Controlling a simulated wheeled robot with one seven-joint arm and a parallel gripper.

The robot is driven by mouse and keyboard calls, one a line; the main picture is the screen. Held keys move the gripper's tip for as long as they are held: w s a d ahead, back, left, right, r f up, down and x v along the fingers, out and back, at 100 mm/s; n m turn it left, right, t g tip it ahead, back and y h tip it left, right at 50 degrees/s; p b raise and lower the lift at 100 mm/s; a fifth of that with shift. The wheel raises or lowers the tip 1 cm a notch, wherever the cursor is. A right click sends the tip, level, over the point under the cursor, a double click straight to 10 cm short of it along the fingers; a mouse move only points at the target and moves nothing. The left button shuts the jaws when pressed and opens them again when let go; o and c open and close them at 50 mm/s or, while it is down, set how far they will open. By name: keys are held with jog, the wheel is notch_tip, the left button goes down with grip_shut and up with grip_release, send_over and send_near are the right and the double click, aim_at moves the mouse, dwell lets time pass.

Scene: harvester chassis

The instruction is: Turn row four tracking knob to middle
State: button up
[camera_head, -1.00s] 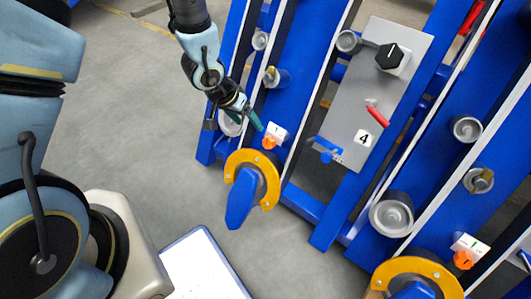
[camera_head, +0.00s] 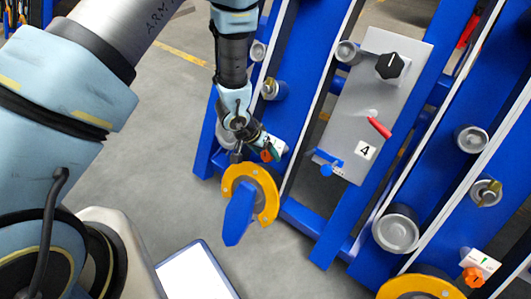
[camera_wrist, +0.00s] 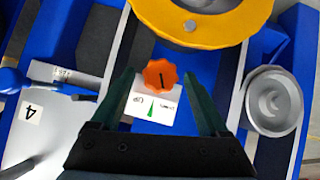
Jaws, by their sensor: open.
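The orange knob (camera_wrist: 160,75) has a lobed edge and a short dark mark on its face. It sits on a white label plate (camera_wrist: 150,105) with a green wedge and small lettering, below a yellow ring. In the wrist view my gripper (camera_wrist: 159,74) is open, with one dark green finger on each side of the knob and gaps between. Contact cannot be seen. In the head view my gripper (camera_head: 262,148) is at the knob (camera_head: 266,155) and partly hides it and the plate (camera_head: 279,145).
The yellow ring (camera_head: 267,186) with a blue part lies just below the knob. A grey panel (camera_head: 385,90) marked 4 carries a black knob (camera_head: 389,65) and a red lever (camera_head: 379,128). A round metal roller (camera_wrist: 272,101) stands right of my gripper in the wrist view.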

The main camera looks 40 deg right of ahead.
grip_shut()
dwell(0.7)
